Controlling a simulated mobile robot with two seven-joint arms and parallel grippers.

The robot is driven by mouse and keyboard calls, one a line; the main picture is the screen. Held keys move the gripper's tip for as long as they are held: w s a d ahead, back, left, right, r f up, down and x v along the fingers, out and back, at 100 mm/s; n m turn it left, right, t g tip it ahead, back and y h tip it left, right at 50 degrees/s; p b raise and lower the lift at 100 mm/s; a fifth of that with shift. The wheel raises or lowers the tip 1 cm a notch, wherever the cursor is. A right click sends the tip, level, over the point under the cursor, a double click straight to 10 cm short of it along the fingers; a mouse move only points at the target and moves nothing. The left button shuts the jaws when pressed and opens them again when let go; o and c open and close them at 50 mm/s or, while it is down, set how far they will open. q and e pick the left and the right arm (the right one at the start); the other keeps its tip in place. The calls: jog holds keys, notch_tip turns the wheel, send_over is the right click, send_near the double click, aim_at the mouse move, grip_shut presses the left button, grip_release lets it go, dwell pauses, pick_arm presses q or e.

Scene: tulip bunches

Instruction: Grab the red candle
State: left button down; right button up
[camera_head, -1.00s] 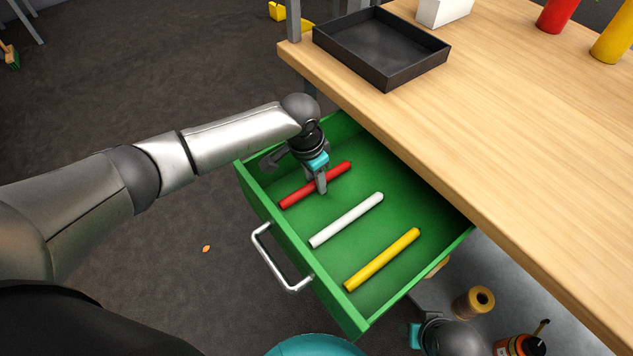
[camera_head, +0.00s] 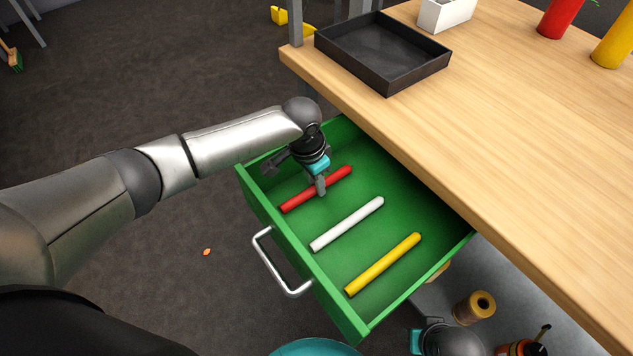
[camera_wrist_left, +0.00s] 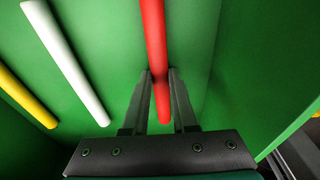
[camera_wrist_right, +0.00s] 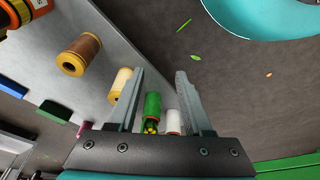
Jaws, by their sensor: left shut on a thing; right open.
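The red candle (camera_head: 334,178) lies in the open green drawer (camera_head: 254,198), the farthest of three candles in the head view. My left gripper (camera_head: 321,190) is down in the drawer, shut on the red candle around its middle. In the left wrist view the red candle (camera_wrist_left: 154,40) runs between the two fingers. The candle appears to still lie at the drawer floor; I cannot tell whether it is lifted. My right gripper (camera_wrist_right: 160,90) is open and empty, beside the lower shelf; only part of its arm shows in the head view.
A white candle (camera_head: 347,223) and a yellow candle (camera_head: 383,264) lie beside the red one. The wooden tabletop (camera_head: 500,120) overhangs the drawer's back. A black tray (camera_head: 382,80) stands on it. A twine spool (camera_head: 475,306) stands on the shelf below.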

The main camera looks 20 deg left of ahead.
pick_arm(q)
notch_tip(320, 180, up, 8)
jog(key=p, duration=0.4)
jog(key=shift+f, duration=0.1)
jog(key=shift+r+p, duration=0.45)
jog(key=shift+r, duration=0.55)
pick_arm(e)
jog(key=s+d+f, duration=0.3)
jog(key=s+f, duration=0.2)
jog(key=f, duration=0.3)
jog(key=shift+s+d+f+g, duration=0.25)
jog(key=shift+d+f+g, duration=0.05)
jog(key=shift+d, duration=0.05)
